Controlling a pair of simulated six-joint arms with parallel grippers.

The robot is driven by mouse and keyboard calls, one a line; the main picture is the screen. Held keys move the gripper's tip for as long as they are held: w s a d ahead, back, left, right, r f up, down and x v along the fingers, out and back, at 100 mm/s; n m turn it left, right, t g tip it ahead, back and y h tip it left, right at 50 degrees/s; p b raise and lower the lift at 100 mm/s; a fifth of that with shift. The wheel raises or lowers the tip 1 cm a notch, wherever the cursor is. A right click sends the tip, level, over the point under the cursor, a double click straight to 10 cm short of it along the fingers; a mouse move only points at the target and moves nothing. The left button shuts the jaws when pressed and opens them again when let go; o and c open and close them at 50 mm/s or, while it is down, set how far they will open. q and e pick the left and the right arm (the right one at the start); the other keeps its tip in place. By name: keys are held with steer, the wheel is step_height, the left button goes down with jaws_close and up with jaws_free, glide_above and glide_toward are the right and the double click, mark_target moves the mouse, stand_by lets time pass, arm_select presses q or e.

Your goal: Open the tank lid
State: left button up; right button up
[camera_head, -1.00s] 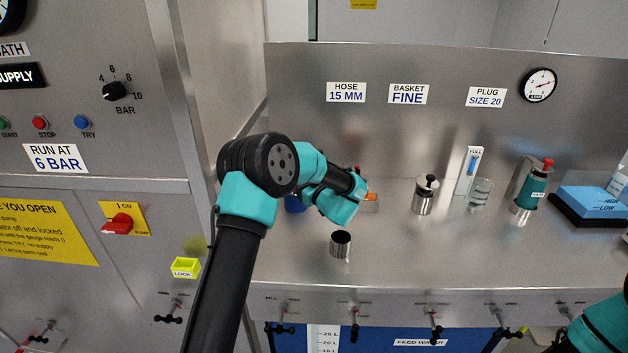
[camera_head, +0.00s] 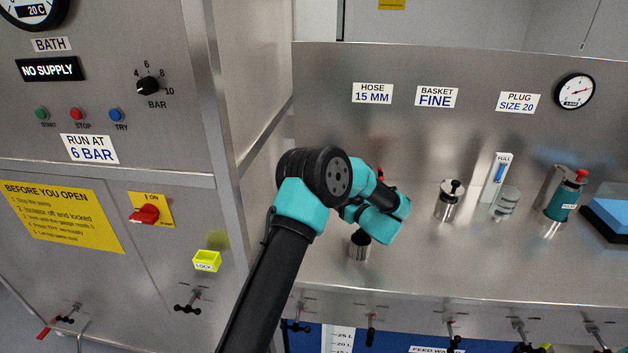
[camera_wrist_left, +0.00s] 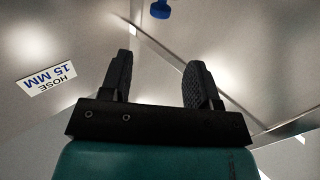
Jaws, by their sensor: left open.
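No tank lid can be made out for certain in either view. A steel canister with a black knob on top (camera_head: 450,203) stands upright on the steel bench. My left arm reaches over the bench, and its teal wrist hangs just behind and above a small dark-topped steel cup (camera_head: 360,247). My right gripper is not in view.
A glass jar (camera_head: 504,203), a teal bottle with a red top (camera_head: 565,200) and a blue block (camera_head: 608,215) stand to the right. A yellow lock box (camera_head: 207,261) and a red switch (camera_head: 144,214) are on the left cabinet. The bench's right front is clear.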

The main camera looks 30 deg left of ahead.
arm_select(q)
steer(key=x, duration=1.5)
steer(key=shift+a+r, duration=0.1)
steer(key=shift+a, duration=0.05)
steer(key=shift+c, duration=0.2)
jaws_close()
